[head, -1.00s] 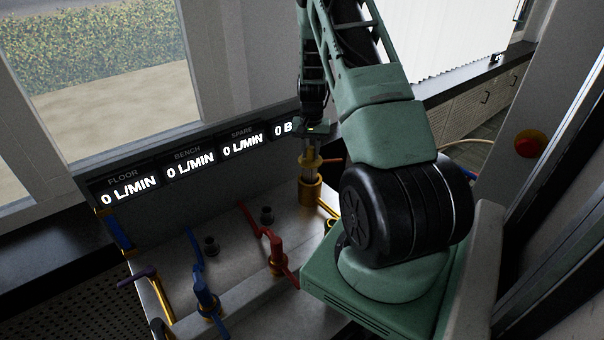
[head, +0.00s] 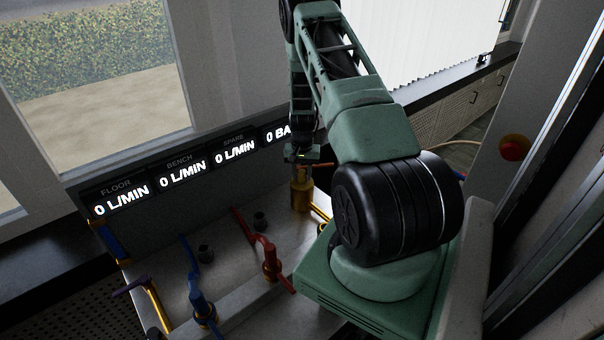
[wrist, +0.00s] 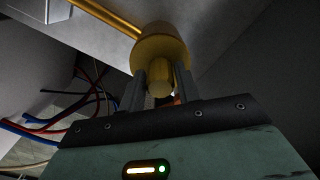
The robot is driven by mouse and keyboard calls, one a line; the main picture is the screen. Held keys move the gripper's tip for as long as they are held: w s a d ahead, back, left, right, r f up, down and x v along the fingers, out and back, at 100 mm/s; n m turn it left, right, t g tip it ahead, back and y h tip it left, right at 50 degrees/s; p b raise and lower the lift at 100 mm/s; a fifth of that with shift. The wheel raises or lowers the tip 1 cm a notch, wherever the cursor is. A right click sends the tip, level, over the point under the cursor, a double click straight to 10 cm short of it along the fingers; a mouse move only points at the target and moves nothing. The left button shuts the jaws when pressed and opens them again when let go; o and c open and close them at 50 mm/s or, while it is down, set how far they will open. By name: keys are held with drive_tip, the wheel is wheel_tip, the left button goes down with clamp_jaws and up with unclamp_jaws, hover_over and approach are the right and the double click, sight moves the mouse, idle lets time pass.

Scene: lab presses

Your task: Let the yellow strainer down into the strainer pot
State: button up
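The strainer pot (head: 301,197) is a gold upright cylinder on the bench near the back panel; it also shows in the wrist view (wrist: 160,45). My gripper (head: 301,158) is right above it, pointing down. In the wrist view the two dark fingers (wrist: 159,90) stand either side of a narrow yellow piece, the upper part of the yellow strainer (wrist: 158,78), and look closed on it. The strainer is in line with the pot and its lower part is hidden, seemingly within the pot's mouth. How deep it sits I cannot tell.
A gold pipe (wrist: 108,17) runs from the pot. A red valve (head: 269,262) and a blue valve (head: 202,308) stand to the left on the bench. The display panel (head: 180,172) is close behind the gripper. An orange-red handle (head: 321,165) lies beside the gripper.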

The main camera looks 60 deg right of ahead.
drive_tip(key=shift+o, duration=0.9)
drive_tip(key=shift+r, duration=0.1)
